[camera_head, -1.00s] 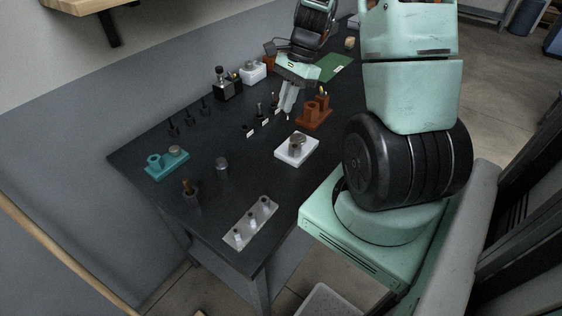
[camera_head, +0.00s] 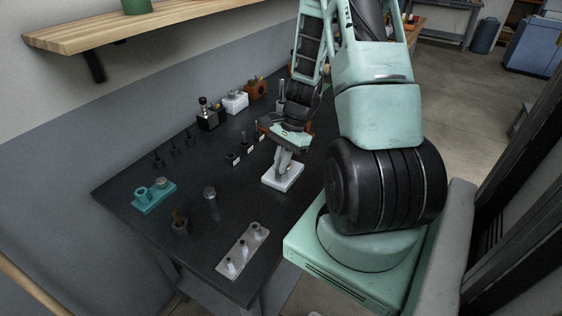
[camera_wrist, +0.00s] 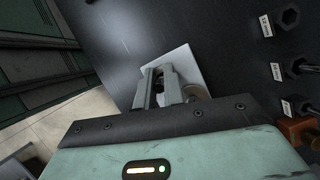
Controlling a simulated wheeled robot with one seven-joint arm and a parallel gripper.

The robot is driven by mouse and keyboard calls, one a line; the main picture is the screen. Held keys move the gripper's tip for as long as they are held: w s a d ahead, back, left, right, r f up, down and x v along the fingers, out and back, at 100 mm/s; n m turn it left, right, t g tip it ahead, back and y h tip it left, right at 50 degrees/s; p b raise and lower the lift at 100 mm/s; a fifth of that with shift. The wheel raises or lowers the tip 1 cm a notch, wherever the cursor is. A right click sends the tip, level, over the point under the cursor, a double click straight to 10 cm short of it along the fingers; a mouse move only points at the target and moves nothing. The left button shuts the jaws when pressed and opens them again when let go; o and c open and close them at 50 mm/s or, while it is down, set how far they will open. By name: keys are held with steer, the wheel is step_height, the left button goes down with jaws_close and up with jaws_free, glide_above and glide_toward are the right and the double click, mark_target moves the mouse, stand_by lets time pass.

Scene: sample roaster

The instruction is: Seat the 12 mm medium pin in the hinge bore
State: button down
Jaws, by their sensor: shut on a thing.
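My gripper (camera_head: 284,172) is low over the white block (camera_head: 271,184) on the dark bench, its fingers pointing down. In the wrist view the two fingers (camera_wrist: 164,88) are close together above the white block (camera_wrist: 184,60). The gripper is shut on a pin, which the fingers almost wholly hide; I cannot tell its size or whether its tip touches the block. A round metal boss (camera_wrist: 196,92) shows beside the fingers on the block, partly hidden. The bore itself cannot be made out.
Labelled dark holders (camera_wrist: 289,18) stand in a row nearby. A brown fixture (camera_wrist: 298,128) is close to the gripper's right in the wrist view. A teal fixture (camera_head: 154,198), a metal post (camera_head: 211,203) and a grey plate with pegs (camera_head: 242,250) lie toward the left and front.

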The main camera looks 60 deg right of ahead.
steer(key=shift+f, duration=0.1)
steer(key=shift+f, duration=0.15)
steer(key=c, duration=1.5)
jaws_free()
